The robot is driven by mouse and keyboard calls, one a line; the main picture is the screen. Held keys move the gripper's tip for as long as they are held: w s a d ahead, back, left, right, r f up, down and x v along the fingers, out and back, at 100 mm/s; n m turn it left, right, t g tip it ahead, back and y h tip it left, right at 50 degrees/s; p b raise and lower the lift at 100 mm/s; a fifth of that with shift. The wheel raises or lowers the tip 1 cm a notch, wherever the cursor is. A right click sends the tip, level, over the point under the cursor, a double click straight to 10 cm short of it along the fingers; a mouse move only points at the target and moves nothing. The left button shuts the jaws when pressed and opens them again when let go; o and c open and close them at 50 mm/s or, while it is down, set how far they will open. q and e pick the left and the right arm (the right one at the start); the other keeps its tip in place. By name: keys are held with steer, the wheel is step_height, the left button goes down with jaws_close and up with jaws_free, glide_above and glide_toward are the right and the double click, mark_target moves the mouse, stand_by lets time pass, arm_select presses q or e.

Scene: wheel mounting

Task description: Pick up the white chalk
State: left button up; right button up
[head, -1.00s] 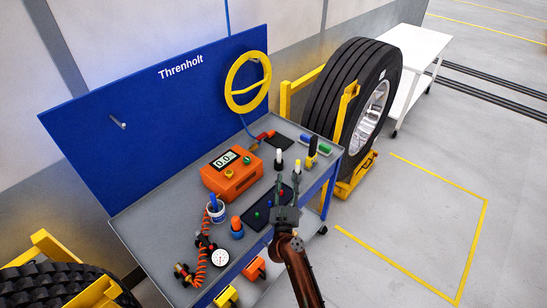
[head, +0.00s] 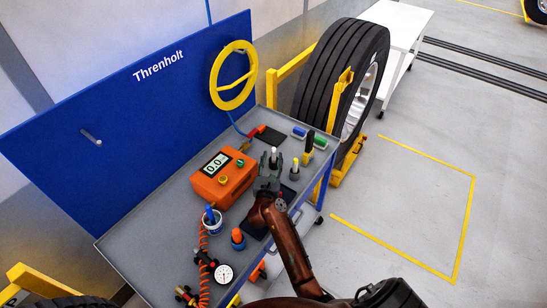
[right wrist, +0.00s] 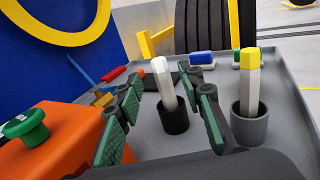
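The white chalk (head: 273,154) stands in a small black holder on the cart top. In the right wrist view the white chalk (right wrist: 164,83) leans slightly in its black holder (right wrist: 174,119). My right gripper (head: 271,166) is open over the cart, just in front of the chalk. In the right wrist view the fingers of my right gripper (right wrist: 163,88) spread to the left and right of the chalk, with gaps on both sides. I cannot tell how far the chalk reaches between them. My left gripper is not in view.
A yellow-tipped chalk (right wrist: 249,85) in a grey holder (right wrist: 250,124) stands right of the right finger. An orange gauge box (head: 224,180) is close on the left. A blue eraser (head: 299,132) and a green eraser (head: 320,143) lie behind. A large tyre (head: 338,75) stands beyond the cart.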

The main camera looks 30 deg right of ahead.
mark_target(274, 153)
steer(key=x, duration=0.4)
steer(key=shift+w+d+f, duration=0.1)
steer(key=shift+f, duration=0.05)
jaws_close()
